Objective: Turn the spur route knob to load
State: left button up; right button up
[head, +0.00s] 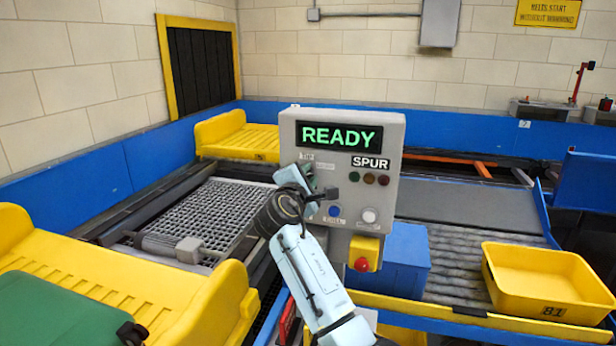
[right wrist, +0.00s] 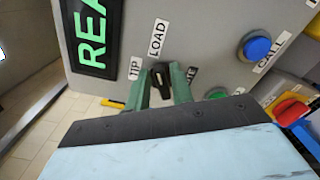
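The spur route knob (right wrist: 161,74) is a small black knob on the face of the grey control panel (head: 290,126). My right gripper (right wrist: 160,88) is at the panel, with its green fingers on either side of the knob and seemingly closed on it. In the right wrist view the LOAD label (right wrist: 157,38) lies above the knob and the TIP label (right wrist: 135,68) to its left. A third label (right wrist: 192,73) is partly hidden by a finger. The knob's exact pointing direction is hard to tell. My left gripper is not in view.
The panel display (head: 340,135) reads READY. A blue button (head: 335,211), a white button (head: 369,216) and a red stop button (head: 362,265) sit near my right gripper.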

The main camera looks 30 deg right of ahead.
jog(key=shift+o, duration=0.9)
jog(key=b+v, duration=0.1)
jog(key=v, duration=1.2)
jog(key=shift+a, duration=0.2)
jog(key=shift+s, duration=0.1)
